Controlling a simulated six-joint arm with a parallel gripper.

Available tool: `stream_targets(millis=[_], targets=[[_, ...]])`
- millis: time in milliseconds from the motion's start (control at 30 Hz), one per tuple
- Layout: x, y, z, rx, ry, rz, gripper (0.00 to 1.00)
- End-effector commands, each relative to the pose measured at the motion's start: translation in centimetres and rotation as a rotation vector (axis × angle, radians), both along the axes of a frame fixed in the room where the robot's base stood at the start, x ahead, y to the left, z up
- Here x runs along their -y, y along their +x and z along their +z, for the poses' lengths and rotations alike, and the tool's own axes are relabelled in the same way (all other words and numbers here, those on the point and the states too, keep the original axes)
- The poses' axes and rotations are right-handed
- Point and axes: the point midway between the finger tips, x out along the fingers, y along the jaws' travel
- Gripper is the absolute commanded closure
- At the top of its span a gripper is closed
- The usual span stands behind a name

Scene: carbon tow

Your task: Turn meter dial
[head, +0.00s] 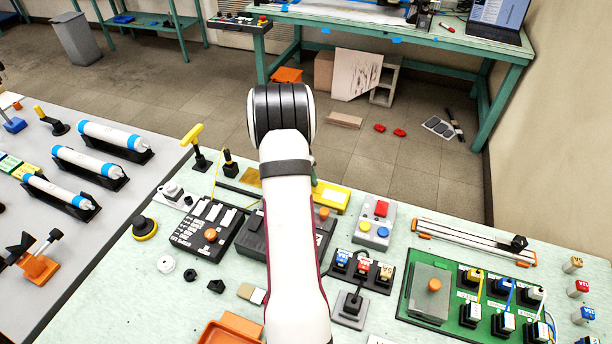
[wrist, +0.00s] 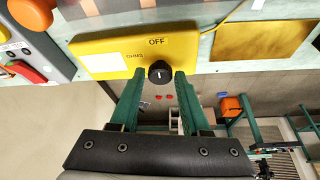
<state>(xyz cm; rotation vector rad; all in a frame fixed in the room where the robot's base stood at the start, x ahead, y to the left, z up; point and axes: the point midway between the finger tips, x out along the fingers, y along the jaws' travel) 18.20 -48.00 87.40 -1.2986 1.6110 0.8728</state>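The yellow meter (wrist: 105,57) shows in the wrist view, with a white display and the words OHMS and OFF. Its round black dial (wrist: 160,72) has a light pointer mark. My gripper (wrist: 161,74) has its two green fingers spread, one on each side of the dial, tips close to its sides. I cannot tell whether they touch it. In the head view the yellow meter (head: 333,196) shows partly to the right of my white arm.
A grey box with red, yellow and blue buttons (head: 373,223) stands right of the meter. A black keypad panel (head: 207,225) is on the left. A gold plate (wrist: 262,40) lies near the meter. The bench's far edge is just beyond the meter, above open floor.

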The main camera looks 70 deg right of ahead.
Motion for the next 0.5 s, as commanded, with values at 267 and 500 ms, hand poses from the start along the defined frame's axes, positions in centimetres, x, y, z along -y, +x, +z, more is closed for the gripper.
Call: stream_targets(millis=[267, 500], targets=[[0.1, 0.0, 0.1, 0.001, -0.002, 0.002, 0.31], [-0.4, 0.2, 1.7, 0.003, -0.007, 0.004, 0.31]])
